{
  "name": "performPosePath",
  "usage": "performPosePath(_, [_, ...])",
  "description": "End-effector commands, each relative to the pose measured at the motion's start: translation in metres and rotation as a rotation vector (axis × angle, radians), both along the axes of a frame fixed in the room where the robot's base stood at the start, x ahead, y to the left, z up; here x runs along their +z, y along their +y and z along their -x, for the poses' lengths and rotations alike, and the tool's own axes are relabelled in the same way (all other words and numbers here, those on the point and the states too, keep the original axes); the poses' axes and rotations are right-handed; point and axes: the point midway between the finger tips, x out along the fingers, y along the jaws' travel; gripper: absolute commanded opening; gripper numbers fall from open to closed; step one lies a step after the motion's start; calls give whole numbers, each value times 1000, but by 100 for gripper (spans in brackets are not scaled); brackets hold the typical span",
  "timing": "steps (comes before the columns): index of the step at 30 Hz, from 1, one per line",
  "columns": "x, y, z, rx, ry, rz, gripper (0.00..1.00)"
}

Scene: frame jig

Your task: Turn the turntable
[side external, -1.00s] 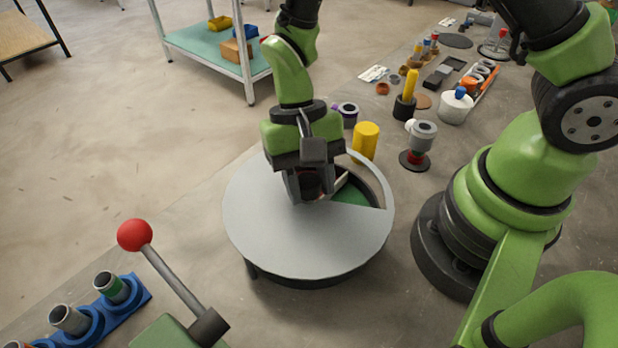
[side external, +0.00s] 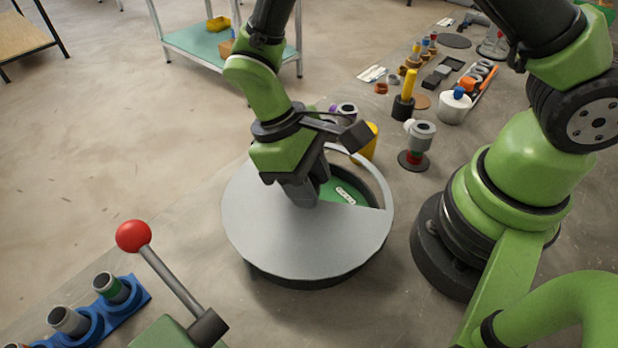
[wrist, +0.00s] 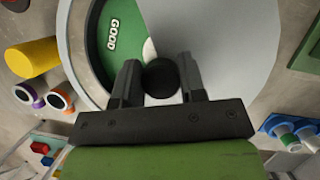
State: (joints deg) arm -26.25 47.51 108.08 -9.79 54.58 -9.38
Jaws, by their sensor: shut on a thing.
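The turntable is round, with a grey top plate (side external: 280,245) that has a cut-out at the back right. Through the cut-out a green sector (side external: 328,187) shows with a white label. In the wrist view the label on the green sector (wrist: 122,40) reads "GOOD". A round black knob (wrist: 161,80) stands at the middle of the plate. My gripper (wrist: 157,64) is shut on the knob, one finger on each side. In the side view my gripper (side external: 303,200) points down at the plate's middle and hides the knob.
A yellow cylinder (side external: 371,140) stands close behind the turntable, with a grey-and-red piece (side external: 418,145) to its right. A lever with a red ball (side external: 133,236) rises at front left, beside a blue holder (side external: 125,297) with cups. Floor at the left is open.

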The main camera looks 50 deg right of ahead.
Motion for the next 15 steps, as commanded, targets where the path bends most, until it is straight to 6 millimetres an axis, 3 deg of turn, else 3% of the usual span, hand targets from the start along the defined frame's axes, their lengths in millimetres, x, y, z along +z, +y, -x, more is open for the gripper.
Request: performPosePath(15, [1, -1, -1, 493, -2, 1, 0])
